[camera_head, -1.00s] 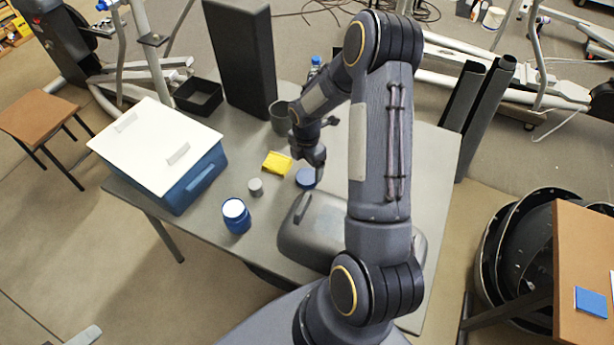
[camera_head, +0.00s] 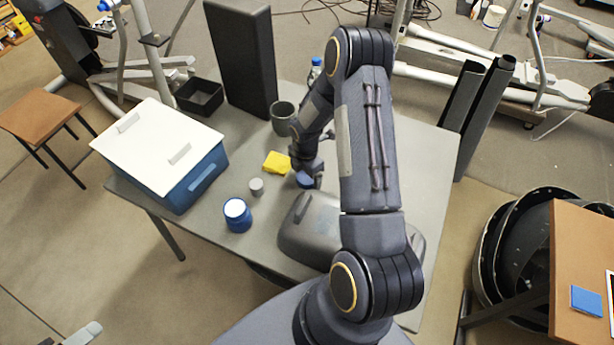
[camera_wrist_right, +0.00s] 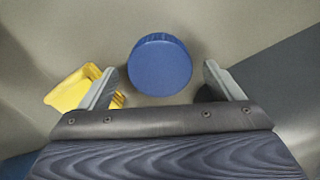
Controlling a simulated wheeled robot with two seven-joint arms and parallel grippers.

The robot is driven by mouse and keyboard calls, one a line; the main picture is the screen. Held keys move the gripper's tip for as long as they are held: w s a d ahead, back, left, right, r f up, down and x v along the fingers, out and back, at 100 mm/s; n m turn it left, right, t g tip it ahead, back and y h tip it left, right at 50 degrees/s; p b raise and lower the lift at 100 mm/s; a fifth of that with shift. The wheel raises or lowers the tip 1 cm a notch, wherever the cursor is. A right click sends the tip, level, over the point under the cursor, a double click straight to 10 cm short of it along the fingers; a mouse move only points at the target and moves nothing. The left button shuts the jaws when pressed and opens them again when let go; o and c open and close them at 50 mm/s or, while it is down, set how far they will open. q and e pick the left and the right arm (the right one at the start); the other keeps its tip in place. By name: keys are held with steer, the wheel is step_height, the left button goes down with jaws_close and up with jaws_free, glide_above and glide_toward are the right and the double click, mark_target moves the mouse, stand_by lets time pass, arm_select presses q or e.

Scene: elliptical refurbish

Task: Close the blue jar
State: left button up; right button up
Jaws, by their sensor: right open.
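The blue jar (camera_head: 238,217) stands upright on the grey table, left of my right arm; its top looks white with a blue rim. A round blue lid (camera_head: 304,181) lies on the table, partly hidden by my right gripper (camera_head: 308,172). In the right wrist view the lid (camera_wrist_right: 160,65) lies ahead of and between the two open fingers of the right gripper (camera_wrist_right: 160,85), with a gap on each side. The right gripper is empty. My left gripper is not in view.
A yellow sponge-like block (camera_head: 277,162) and a small grey cylinder (camera_head: 256,187) lie near the lid. A grey rounded case (camera_head: 309,230) is in front. A blue box with white lid (camera_head: 190,183) stands left. A dark mug (camera_head: 283,117) and a tall black panel (camera_head: 240,60) stand behind.

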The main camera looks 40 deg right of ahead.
mark_target(306, 177)
steer(key=shift+c, duration=0.4)
steer(key=c, duration=1)
steer(key=shift+r, duration=0.1)
step_height(306, 177, up, 10)
steer(key=shift+f+b, duration=0.1)
steer(key=shift+b, duration=0.6)
